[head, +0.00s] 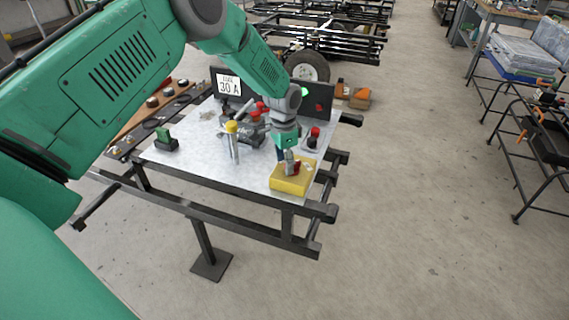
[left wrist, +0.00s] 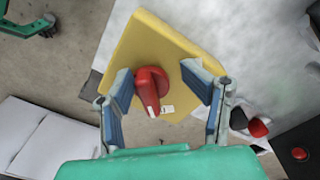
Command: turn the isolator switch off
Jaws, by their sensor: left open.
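The isolator switch is a yellow box (head: 291,180) at the near right corner of the metal tabletop. Its red rotary knob (left wrist: 151,88) shows clearly in the left wrist view, with a white-marked handle end pointing down in that picture, beside a small white label (left wrist: 167,109). My left gripper (left wrist: 163,92) is open, its two blue-padded fingers on either side of the knob, with a gap on both sides. In the head view the left gripper (head: 290,160) is right over the yellow box and partly hides the knob. My right gripper is not in view.
On the table (head: 205,155) stand a yellow-topped cylinder (head: 232,140), a green block on a dark base (head: 166,140), a red-topped piece (head: 313,138) and a "30 A" sign (head: 229,85). Dark frame bars stick out around the table.

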